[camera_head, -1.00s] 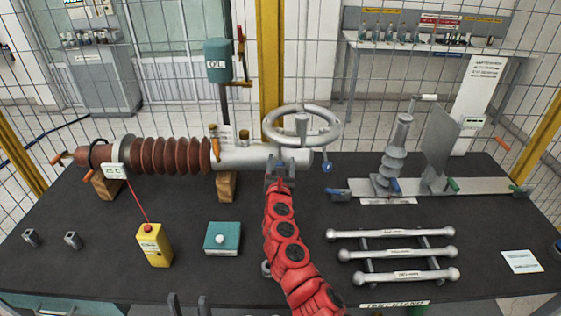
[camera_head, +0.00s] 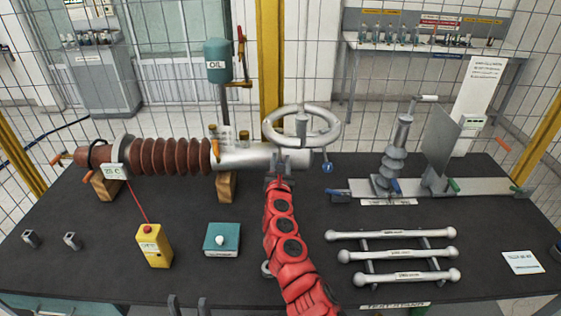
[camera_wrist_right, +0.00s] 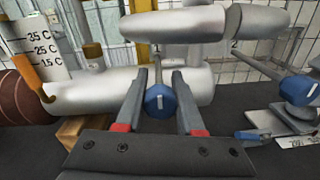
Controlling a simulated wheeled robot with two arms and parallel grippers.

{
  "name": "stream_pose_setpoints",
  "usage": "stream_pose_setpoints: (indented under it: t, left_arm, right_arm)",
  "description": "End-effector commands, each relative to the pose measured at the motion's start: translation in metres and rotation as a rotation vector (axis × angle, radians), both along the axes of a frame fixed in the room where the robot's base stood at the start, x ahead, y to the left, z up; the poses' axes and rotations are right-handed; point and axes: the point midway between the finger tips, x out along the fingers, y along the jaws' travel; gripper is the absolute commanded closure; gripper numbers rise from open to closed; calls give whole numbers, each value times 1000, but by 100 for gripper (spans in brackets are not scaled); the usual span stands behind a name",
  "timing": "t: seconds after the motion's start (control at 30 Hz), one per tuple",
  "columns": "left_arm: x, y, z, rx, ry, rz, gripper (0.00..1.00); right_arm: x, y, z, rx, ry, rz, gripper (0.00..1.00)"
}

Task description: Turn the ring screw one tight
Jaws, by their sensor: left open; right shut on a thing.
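Ring screw one is a blue knob (camera_wrist_right: 160,100) marked 1 on a thin shaft, under the grey wheel, in the right wrist view. My right gripper (camera_wrist_right: 160,96) has a finger on either side of it and is shut on it. In the head view my right gripper (camera_head: 287,160) is at the front of the grey handwheel (camera_head: 316,136) and hides this screw. A second blue screw (camera_head: 327,167), marked 2 in the right wrist view (camera_wrist_right: 299,91), hangs to the right, apart from the gripper. My left gripper (camera_head: 187,304) shows only its two spread fingertips at the bottom edge, open and empty.
The brown ribbed bushing (camera_head: 172,155) and silver cylinder (camera_head: 250,157) lie left of the wheel. A yellow box (camera_head: 154,246), a teal box (camera_head: 221,240) and silver rods (camera_head: 395,253) lie on the dark table (camera_head: 100,260). A wire fence stands behind.

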Motion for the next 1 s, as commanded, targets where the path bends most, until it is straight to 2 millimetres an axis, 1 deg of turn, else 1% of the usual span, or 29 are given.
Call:
stream_pose_setpoints:
  t: [0.27, 0.47, 0.67, 1.0]
  left_arm:
    - [0, 0, 0, 0, 0, 0, 50]
    - [0, 0, -1, 0, 0, 0, 50]
    - [0, 0, -4, 0, 0, 0, 50]
    - [0, 0, -13, 0, 0, 0, 50]
  right_arm:
    - [0, 0, 0, 21, 0, 0, 100]
    - [0, -1, 0, 107, -1, -1, 100]
    - [0, -1, -2, 262, 1, -1, 100]
    - [0, -2, -4, 584, 1, -5, 100]
